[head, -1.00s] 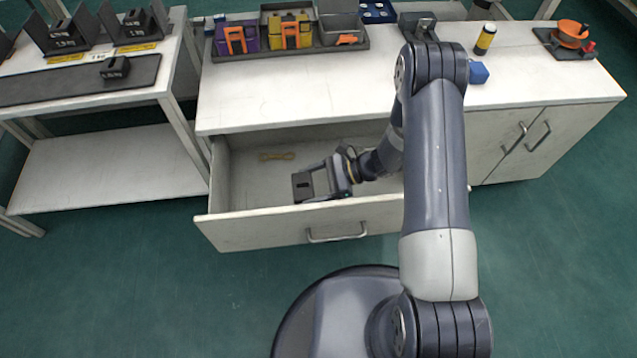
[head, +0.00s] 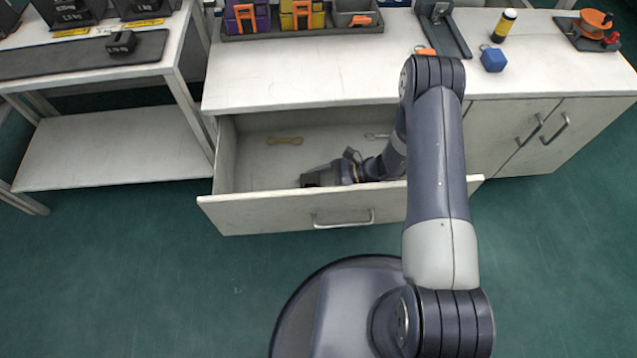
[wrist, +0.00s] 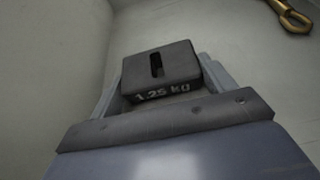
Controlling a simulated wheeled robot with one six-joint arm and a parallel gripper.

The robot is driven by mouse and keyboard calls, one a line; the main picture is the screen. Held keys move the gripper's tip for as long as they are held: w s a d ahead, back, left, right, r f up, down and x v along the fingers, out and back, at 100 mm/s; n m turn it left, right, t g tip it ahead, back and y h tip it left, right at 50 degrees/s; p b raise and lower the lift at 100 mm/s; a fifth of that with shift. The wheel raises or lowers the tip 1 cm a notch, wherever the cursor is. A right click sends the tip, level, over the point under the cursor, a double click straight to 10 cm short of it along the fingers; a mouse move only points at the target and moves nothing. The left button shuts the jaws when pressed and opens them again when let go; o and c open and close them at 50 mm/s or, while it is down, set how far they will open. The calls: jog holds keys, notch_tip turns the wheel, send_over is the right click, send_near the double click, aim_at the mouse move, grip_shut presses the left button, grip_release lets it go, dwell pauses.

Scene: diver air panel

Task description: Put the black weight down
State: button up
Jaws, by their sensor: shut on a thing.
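The black weight (wrist: 160,72), marked 1.25 KG and with a slot in its top, shows in the wrist view between the two fingers of my gripper (wrist: 165,82). My gripper is shut on it. In the head view my gripper (head: 318,179) is down inside the open drawer (head: 250,210), just behind the drawer front. The weight is hard to make out there against the dark gripper. The pale drawer floor lies beneath it; I cannot tell whether the weight touches it.
A brass spanner (head: 285,140) lies at the back of the drawer; a grey tool (head: 377,135) lies right of it. Drawer walls stand close around my gripper. Another black weight (head: 122,42) sits on the left table's dark mat (head: 70,62). The left drawer floor is clear.

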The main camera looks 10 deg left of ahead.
jog(key=shift+f, duration=0.1)
jog(key=o, duration=2)
jog(key=shift+o, duration=0.2)
jog(key=shift+w+d+r, duration=0.1)
jog(key=shift+d+r, duration=0.25)
jog(key=p+v, duration=0.1)
jog(key=v, duration=0.5)
jog(key=shift+d, duration=0.35)
